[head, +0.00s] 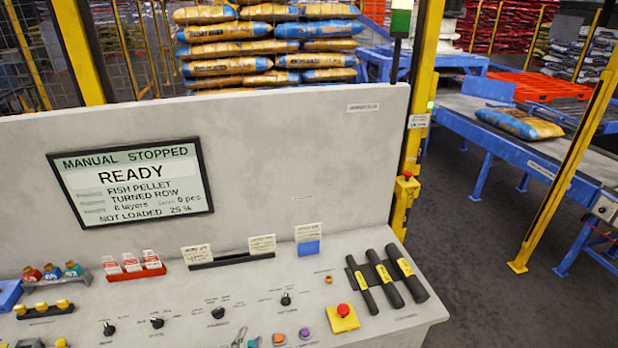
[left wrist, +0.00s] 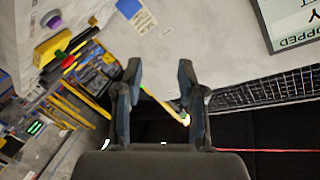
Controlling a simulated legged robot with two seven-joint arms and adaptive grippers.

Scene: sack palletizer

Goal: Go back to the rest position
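My left gripper (left wrist: 159,68) shows in the left wrist view. Its two dark fingers stand apart with nothing between them, so it is open and empty. The grey control console (head: 290,120) and a dark floor show beyond the fingers. I cannot make out either gripper in the head view. My right gripper is in neither view. The console's screen (head: 133,182) reads "MANUAL STOPPED" and "READY", with "FISH PELLET", "TURNED ROW" and "NOT LOADED".
The console desk carries a red emergency button (head: 343,311) on a yellow base, several knobs, and black cylinders (head: 387,280) with yellow labels. A sack (head: 520,124) lies on the conveyor (head: 510,153) at right. Stacked sacks (head: 268,48) stand behind the console. Dark floor (head: 470,230) lies clear between console and conveyor.

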